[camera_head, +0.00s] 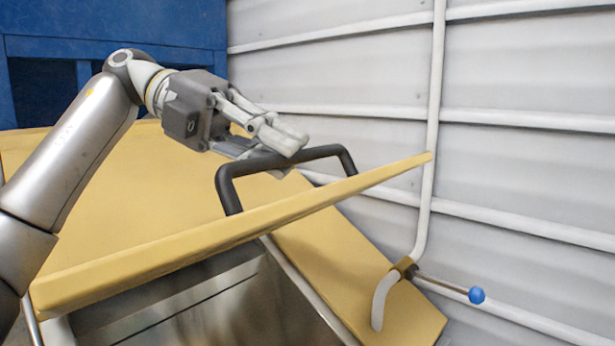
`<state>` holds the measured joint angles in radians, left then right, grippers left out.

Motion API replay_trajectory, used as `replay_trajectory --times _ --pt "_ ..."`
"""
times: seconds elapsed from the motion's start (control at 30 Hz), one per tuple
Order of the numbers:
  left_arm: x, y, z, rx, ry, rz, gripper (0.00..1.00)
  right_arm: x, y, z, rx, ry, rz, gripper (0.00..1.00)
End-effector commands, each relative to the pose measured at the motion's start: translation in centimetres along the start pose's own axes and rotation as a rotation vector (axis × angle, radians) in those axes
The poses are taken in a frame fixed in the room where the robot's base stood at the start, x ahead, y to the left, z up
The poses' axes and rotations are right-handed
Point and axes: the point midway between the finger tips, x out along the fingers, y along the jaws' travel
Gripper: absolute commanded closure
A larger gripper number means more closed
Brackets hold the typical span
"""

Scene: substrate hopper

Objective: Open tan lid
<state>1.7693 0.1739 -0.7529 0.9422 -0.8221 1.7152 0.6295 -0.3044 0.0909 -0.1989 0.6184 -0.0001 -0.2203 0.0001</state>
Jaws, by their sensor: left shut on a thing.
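The tan lid (150,195) is tilted open, its front edge raised above the hopper (215,305). A black bar handle (285,163) stands up from the lid near its front edge. My left gripper (285,145) is shut on the handle, at the middle of its bar. The fingers hide part of the bar. The metal inside of the hopper shows below the raised edge. My right gripper is not in view.
A grey ribbed wall (530,130) stands close on the right. A white pipe (431,130) runs down it to a tan side panel (350,275). A lever with a blue knob (476,295) sticks out by the pipe. A blue structure (120,30) stands behind.

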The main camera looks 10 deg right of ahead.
Motion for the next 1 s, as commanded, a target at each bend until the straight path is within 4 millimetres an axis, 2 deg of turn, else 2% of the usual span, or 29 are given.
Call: replay_trajectory --times 0.2,0.4,0.97,1.0 --pt "-2.4 -1.0 0.8 -0.024 -0.006 -0.057 1.0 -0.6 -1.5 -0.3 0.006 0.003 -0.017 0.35" --pt "-3.5 -1.4 1.2 -0.036 -0.004 -0.086 1.0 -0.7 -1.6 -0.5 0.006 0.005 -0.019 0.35" --pt "-4.0 -1.5 1.3 -0.04 -0.003 -0.097 1.0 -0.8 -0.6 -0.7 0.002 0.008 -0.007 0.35" --pt "-4.0 -1.5 1.3 -0.04 -0.003 -0.097 0.82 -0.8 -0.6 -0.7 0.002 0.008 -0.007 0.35"
